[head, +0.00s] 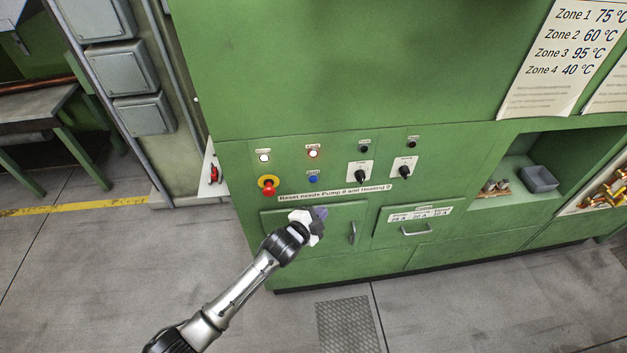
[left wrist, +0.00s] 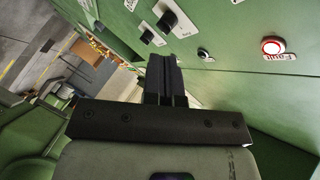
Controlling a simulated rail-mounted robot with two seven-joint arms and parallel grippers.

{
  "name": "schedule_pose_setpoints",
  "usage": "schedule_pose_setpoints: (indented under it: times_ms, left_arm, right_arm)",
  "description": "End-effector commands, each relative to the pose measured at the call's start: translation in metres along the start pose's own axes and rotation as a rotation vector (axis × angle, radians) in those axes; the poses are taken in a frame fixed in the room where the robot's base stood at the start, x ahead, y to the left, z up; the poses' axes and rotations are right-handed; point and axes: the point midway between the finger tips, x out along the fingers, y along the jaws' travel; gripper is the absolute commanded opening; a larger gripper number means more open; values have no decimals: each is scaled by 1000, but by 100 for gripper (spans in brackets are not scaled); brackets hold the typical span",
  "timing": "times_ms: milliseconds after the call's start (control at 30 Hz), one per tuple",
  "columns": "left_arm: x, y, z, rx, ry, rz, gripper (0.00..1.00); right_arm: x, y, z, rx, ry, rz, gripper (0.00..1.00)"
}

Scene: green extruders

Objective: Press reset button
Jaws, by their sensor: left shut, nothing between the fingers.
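The blue button (head: 313,180) sits on the green machine front in the head view, below a lit red-ringed lamp (head: 313,154). Its label is too small to read. A strip below it reads "Reset needs Pump 0 and Heating 0" (head: 335,190). My left gripper (head: 320,213) is shut and empty, below and slightly right of the blue button, apart from it in the picture. In the left wrist view its fingers (left wrist: 165,78) are together, and a lit lamp marked "Fault" (left wrist: 272,46) shows at upper right. I cannot make out the blue button there. My right gripper is out of view.
A red emergency stop (head: 268,187) on yellow is left of the blue button. Two black rotary knobs (head: 361,176) (head: 404,171) are to its right. Door handles (head: 352,233) (head: 416,231) stick out below. An open shelf holds a grey bin (head: 540,179).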

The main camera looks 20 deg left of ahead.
Motion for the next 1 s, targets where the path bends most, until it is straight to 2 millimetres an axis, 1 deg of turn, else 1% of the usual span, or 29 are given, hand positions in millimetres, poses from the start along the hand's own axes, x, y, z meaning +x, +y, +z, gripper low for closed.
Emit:
schedule_pose_setpoints:
  times_ms: [267,467,800,1000]
  left_arm:
    - [3,-1,2,-1,0,0,0]
    - [16,-8,14,0,-1,-1,0]
    - [45,-29,35,0,-2,-1,0]
    - [56,-38,41,0,-1,0,0]
  right_arm:
    - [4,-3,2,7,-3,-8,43]
    - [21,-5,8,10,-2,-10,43]
    - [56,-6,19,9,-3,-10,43]
    - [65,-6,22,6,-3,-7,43]
